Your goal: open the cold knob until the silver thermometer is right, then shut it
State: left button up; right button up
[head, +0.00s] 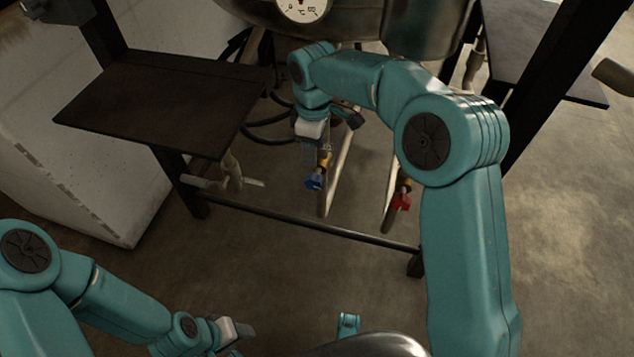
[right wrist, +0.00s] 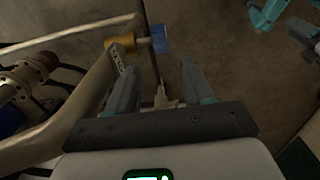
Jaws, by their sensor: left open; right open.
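The blue knob (head: 313,182), which I take as the cold one, sits on a brass valve on a pale pipe. It also shows in the right wrist view (right wrist: 160,39), just beyond my right fingertips. My right gripper (head: 318,160) is open and empty, reaching down close to the blue knob; its fingers (right wrist: 158,68) stand apart with the knob ahead of the gap, not between them. A white dial (head: 303,8) on the metal vessel is cut by the top edge; its reading and rim colour are unclear. My left gripper (head: 243,333) is open and empty, low in the head view.
A red knob (head: 402,201) is on another pipe to the right. A dark shelf (head: 150,105) stands left, another (head: 545,65) right. A frame bar (head: 300,222) crosses low in front. Dark hoses hang behind the blue knob. Bare floor lies at right.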

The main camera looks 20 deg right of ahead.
aim_at(315, 176)
notch_tip(315, 176, down, 13)
jog(key=b, duration=0.3)
jog(key=shift+r, duration=0.2)
